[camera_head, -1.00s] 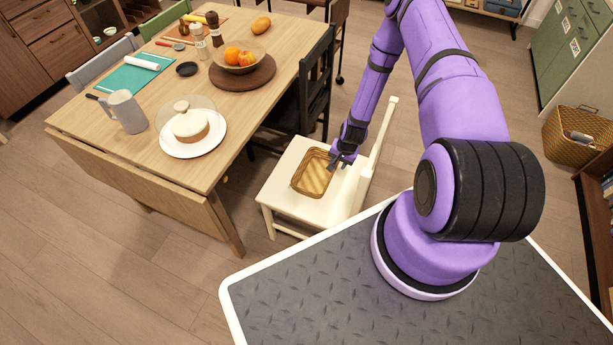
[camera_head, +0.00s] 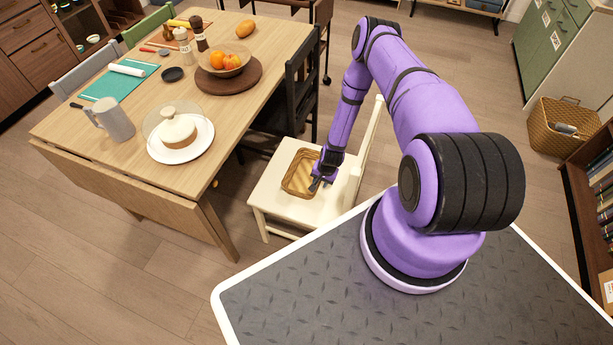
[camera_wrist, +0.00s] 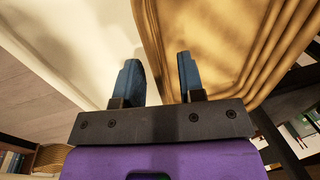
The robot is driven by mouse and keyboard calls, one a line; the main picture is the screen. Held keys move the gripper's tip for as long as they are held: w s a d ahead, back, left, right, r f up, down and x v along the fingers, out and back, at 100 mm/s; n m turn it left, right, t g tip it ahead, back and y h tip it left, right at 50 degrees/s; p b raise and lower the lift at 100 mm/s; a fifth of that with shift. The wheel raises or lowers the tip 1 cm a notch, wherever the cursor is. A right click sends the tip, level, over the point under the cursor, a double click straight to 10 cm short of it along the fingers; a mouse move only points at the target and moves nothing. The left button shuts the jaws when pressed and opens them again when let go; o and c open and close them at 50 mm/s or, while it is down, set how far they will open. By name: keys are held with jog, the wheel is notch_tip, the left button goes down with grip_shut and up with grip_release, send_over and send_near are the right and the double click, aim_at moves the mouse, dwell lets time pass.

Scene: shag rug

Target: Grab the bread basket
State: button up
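The bread basket (camera_head: 294,181) is a tan woven rectangular tray lying on the seat of a white chair (camera_head: 270,199). My gripper (camera_head: 318,184) is at the basket's right side in the head view, low over the seat. In the wrist view my gripper (camera_wrist: 160,78) has its two blue fingers apart, with nothing clamped between them. The basket (camera_wrist: 215,45) fills the upper right there, and its edge runs up between the fingers. One finger is over the pale seat, the other over or inside the basket. I cannot tell whether either touches it.
The wooden table (camera_head: 130,168) stands left of the chair, with a cake on a plate (camera_head: 180,153), a grey pitcher (camera_head: 112,120) and a fruit bowl (camera_head: 222,64). A black chair (camera_head: 300,90) is behind. The white chair's backrest (camera_head: 371,135) rises close to my arm.

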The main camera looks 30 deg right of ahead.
jog(key=shift+w+a+f, duration=0.1)
jog(key=shift+w+f, duration=0.05)
jog(key=shift+f, duration=0.5)
jog(key=shift+w+a+f, duration=0.1)
jog(key=shift+f, duration=0.5)
jog(key=shift+c, duration=0.5)
grip_shut()
jog(key=shift+r, duration=0.15)
